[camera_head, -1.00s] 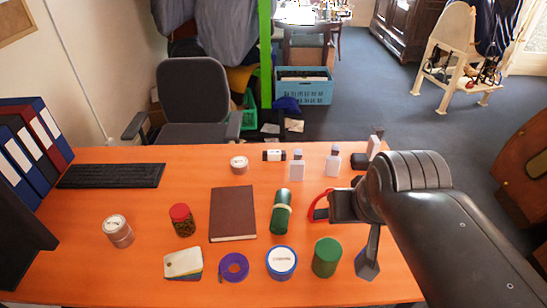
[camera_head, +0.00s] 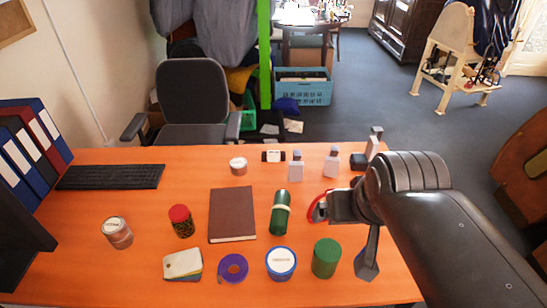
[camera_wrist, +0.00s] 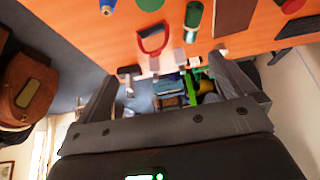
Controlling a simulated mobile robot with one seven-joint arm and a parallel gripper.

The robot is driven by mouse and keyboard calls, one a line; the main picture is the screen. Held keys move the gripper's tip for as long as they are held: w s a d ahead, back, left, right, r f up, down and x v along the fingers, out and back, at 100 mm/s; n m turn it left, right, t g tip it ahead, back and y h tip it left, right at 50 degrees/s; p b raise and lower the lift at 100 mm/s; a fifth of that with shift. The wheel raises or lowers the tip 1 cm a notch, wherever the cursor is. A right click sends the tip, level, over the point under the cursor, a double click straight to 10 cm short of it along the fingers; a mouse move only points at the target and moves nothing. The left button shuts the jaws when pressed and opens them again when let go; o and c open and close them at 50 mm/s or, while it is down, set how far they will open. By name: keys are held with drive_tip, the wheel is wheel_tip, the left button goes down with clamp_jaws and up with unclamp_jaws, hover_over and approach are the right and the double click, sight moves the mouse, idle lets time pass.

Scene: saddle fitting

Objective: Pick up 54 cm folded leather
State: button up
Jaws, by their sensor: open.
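No size label is legible, so I cannot tell for sure which thing is the 54 cm folded leather. A flat brown rectangle (camera_head: 232,214), like a leather cover, lies mid-table; part of it shows in the wrist view (camera_wrist: 233,18). A dark green roll with a pale band (camera_head: 280,212) lies to its right, also in the wrist view (camera_wrist: 193,20). My gripper (camera_head: 335,207) is right of the roll, over the table's right side. In the wrist view its two fingers are spread and empty (camera_wrist: 162,70). A red loop (camera_head: 318,207) shows just left of it, partly hidden in the head view.
Around the brown rectangle stand a red-lidded jar (camera_head: 181,221), a tin (camera_head: 117,232), purple tape (camera_head: 233,268), a blue-rimmed tub (camera_head: 281,263) and a green cylinder (camera_head: 326,258). Small bottles (camera_head: 296,170) stand at the back. A keyboard (camera_head: 110,176) and binders (camera_head: 30,150) are left.

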drive_tip(key=w+a+r, duration=0.1)
drive_tip(key=w+r, duration=0.2)
drive_tip(key=w, duration=1.1)
drive_tip(key=g, duration=0.1)
hover_over(273, 152)
drive_tip(key=s, duration=0.5)
wheel_tip(273, 152, down, 26)
drive_tip(key=r, duration=0.1)
drive_tip(key=x, duration=1.2)
drive_tip(key=shift+d+f, duration=0.1)
drive_tip(key=c, duration=0.8)
